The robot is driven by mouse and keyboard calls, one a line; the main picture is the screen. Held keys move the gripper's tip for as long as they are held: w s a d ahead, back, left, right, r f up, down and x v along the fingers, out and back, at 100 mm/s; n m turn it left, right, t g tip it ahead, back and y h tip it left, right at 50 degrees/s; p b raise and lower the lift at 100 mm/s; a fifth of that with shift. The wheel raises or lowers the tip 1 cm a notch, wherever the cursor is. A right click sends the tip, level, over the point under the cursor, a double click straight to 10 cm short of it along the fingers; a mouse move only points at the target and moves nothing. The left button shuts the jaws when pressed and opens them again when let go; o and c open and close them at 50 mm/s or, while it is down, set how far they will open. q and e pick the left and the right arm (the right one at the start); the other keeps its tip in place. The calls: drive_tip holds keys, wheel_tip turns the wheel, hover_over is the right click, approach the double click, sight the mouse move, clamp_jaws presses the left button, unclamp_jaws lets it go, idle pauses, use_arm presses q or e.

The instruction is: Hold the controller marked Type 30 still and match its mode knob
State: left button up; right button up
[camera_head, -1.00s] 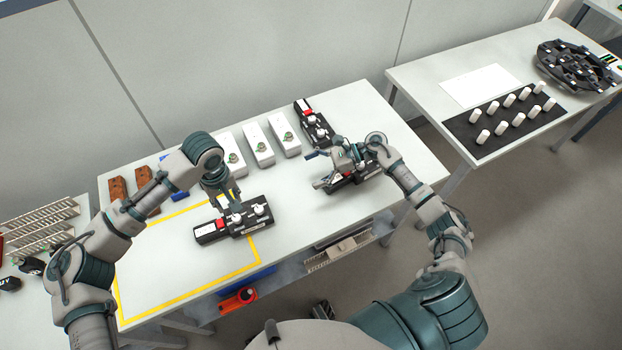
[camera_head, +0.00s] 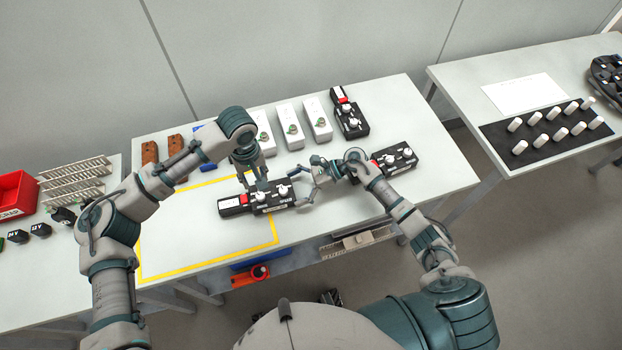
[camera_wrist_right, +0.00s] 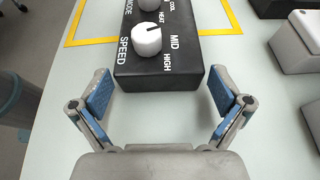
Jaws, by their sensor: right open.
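A black controller (camera_head: 230,207) with a red part and two white knobs lies by the yellow tape outline; its type marking is not readable. In the right wrist view its end (camera_wrist_right: 160,75) shows a SPEED knob (camera_wrist_right: 146,40) and, partly cut off at the top, a MODE knob (camera_wrist_right: 150,4). My right gripper (camera_head: 301,189) is open and empty at the controller's right end; in its wrist view the fingers (camera_wrist_right: 160,85) stand apart on either side of that end. My left gripper (camera_head: 252,184) is over the controller near the mode knob, its fingertips too small to judge.
Two similar controllers sit at the back (camera_head: 350,118) and right (camera_head: 394,160) of the table. White boxes (camera_head: 291,128) and brown parts (camera_head: 149,152) line the back. The yellow tape outline (camera_head: 205,264) encloses free room at the front left. A second table (camera_head: 465,75) stands to the right.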

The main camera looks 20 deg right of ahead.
drive_tip(key=shift+x, duration=1.3)
drive_tip(key=c, duration=1)
drive_tip(key=shift+c, duration=0.2)
